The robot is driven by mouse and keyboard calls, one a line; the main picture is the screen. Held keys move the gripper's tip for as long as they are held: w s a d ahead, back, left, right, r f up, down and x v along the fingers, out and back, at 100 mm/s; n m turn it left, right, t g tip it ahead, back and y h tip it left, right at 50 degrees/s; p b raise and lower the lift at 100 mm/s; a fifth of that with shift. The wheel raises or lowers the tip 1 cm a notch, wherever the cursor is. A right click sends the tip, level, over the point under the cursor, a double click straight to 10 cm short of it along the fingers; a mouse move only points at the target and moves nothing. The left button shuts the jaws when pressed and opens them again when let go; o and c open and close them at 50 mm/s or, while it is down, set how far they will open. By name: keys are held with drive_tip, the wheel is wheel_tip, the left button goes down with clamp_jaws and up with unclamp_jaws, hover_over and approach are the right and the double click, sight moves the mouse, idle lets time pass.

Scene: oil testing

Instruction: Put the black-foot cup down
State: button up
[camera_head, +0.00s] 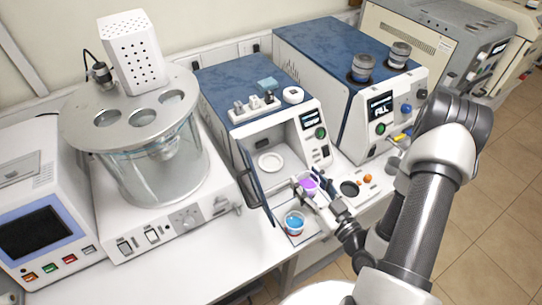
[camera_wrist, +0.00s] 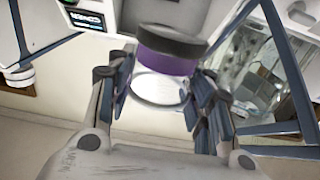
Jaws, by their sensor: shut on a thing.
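The black-foot cup (camera_head: 308,184) shows as a small cup with purple contents in the head view, in front of the open chamber of a blue-topped machine. In the wrist view the cup (camera_wrist: 168,58) has a black foot, a purple band and a pale clear rim, and appears upside down. My gripper (camera_head: 316,193) is shut on the cup. In the wrist view my gripper's fingers (camera_wrist: 158,92) stand on both sides of its clear part. I cannot tell whether its foot touches anything.
A cup with blue contents (camera_head: 294,222) stands just left of my gripper, near the bench edge. The blue-topped machine (camera_head: 240,88) has an open door (camera_head: 256,180) left of its chamber, with a white round plate (camera_head: 270,162) inside. A glass bath (camera_head: 150,165) stands left. Bench (camera_head: 185,268) is clear at front.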

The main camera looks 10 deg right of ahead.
sight(301, 177)
drive_tip(key=b+x, duration=0.4)
drive_tip(key=x, duration=0.1)
drive_tip(key=shift+s+a+f, duration=0.1)
drive_tip(key=shift+a+f, duration=0.1)
drive_tip(key=shift+f, duration=0.2)
drive_tip(key=b+x, duration=0.1)
drive_tip(key=x, duration=1.3)
wheel_tip(301, 177, down, 6)
drive_tip(key=shift+d+b, duration=0.1)
drive_tip(key=shift+b, duration=1)
drive_tip(key=shift+w+f, duration=0.2)
drive_tip(key=shift+w, duration=0.1)
drive_tip(key=shift+f+b, duration=0.15)
drive_tip(key=shift+b, duration=0.15)
drive_tip(key=o, duration=1.1)
